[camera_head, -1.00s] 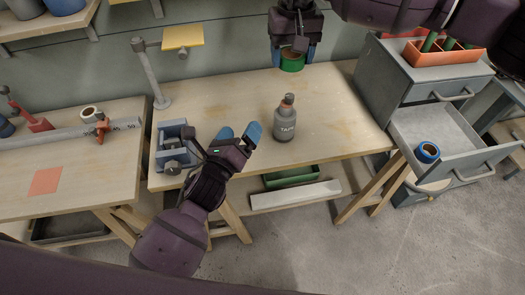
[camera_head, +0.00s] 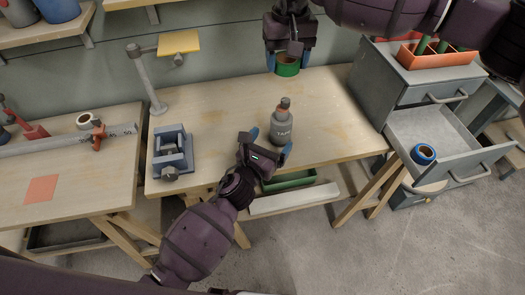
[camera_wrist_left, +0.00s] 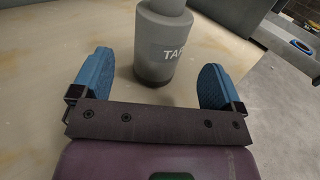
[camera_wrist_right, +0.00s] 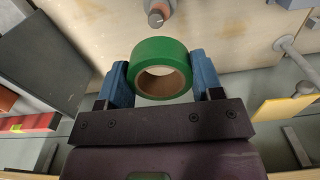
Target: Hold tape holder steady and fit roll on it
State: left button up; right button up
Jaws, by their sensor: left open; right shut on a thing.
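The tape holder (camera_head: 282,125) is a grey bottle-shaped post with a narrower top and the letters TAPE, upright on the middle table. My left gripper (camera_head: 270,145) is open right at it; in the left wrist view the holder (camera_wrist_left: 165,45) stands between and just beyond the blue fingertips (camera_wrist_left: 156,85), with no clear contact. My right gripper (camera_head: 287,62) is shut on a green tape roll (camera_head: 288,70) above the back of the table. The right wrist view shows the roll (camera_wrist_right: 160,48) between the blue fingers, with its brown core open, and the holder's top (camera_wrist_right: 157,15) beyond.
A grey vise (camera_head: 172,152) and a lamp-like post (camera_head: 152,85) with a yellow plate stand on the table's left. An open drawer (camera_head: 440,135) at the right holds a blue roll (camera_head: 423,153). The tabletop around the holder is mostly clear.

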aim_at(276, 133)
pick_arm(q)
jog(key=x, duration=0.6)
jog(key=shift+w, duration=0.25)
jog(key=c, duration=1.1)
pick_arm(e)
jog(key=shift+f+m, duration=2.35)
jog(key=shift+m, duration=0.65)
